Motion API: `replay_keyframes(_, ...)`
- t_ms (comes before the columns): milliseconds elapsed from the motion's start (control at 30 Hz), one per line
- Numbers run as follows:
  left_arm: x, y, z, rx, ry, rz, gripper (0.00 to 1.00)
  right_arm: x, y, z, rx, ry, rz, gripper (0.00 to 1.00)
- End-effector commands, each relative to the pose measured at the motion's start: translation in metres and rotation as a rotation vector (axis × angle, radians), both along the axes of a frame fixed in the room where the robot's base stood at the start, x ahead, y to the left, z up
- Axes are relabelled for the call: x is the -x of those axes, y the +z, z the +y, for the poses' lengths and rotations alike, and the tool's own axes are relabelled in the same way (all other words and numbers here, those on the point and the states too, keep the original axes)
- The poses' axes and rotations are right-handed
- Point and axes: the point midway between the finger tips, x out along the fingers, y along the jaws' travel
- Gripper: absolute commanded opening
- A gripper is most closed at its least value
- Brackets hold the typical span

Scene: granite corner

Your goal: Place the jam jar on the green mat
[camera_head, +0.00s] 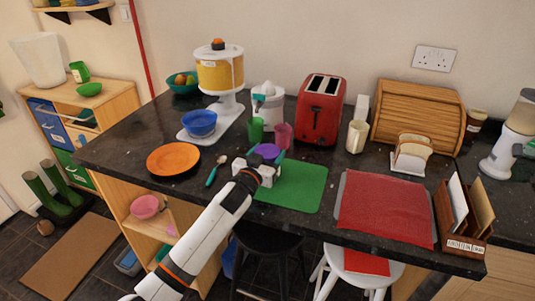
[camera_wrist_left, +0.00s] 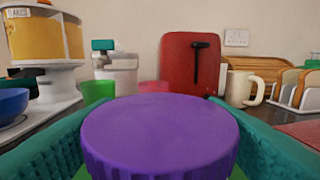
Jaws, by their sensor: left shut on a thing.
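A jar with a wide purple lid (camera_head: 267,150), which I take for the jam jar, is between the teal fingers of my left gripper (camera_head: 265,157). The gripper is shut on it. In the left wrist view the purple lid (camera_wrist_left: 160,135) fills the lower middle, with a finger on each side; the jar's body is hidden beneath it. The green mat (camera_head: 300,188) lies flat on the dark counter. The jar appears at the mat's back left part; whether it touches the mat I cannot tell. My right gripper is not in view.
A green cup (camera_head: 255,130) and a pink cup (camera_head: 283,135) stand just behind the jar. A red toaster (camera_head: 318,112) and a cream mug (camera_head: 356,137) stand further back. An orange plate (camera_head: 173,159) is at left, a red mat (camera_head: 385,208) at right. The green mat's front is clear.

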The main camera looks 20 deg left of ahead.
Motion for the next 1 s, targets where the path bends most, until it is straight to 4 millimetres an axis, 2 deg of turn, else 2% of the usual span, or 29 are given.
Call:
replay_keyframes(33, 0.000, -0.002, 0.000, 0.001, 0.000, -0.002, 0.32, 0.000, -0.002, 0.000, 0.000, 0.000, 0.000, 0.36)
replay_keyframes(67, 0.000, -0.002, 0.000, 0.001, 0.000, 0.001, 0.70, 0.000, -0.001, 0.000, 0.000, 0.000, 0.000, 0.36)
replay_keyframes(167, 0.000, -0.002, 0.000, 0.000, 0.000, 0.001, 0.86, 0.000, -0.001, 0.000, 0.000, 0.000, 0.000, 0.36)
replay_keyframes(567, 0.004, 0.001, 0.001, 0.000, 0.000, 0.002, 0.86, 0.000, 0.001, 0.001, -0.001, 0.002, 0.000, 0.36)
replay_keyframes(767, 0.035, 0.000, 0.004, -0.001, 0.000, 0.001, 0.86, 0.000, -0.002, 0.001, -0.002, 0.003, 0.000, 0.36)
replay_keyframes(1000, 0.084, -0.001, 0.009, 0.001, 0.000, 0.002, 0.86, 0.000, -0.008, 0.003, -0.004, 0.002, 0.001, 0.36)
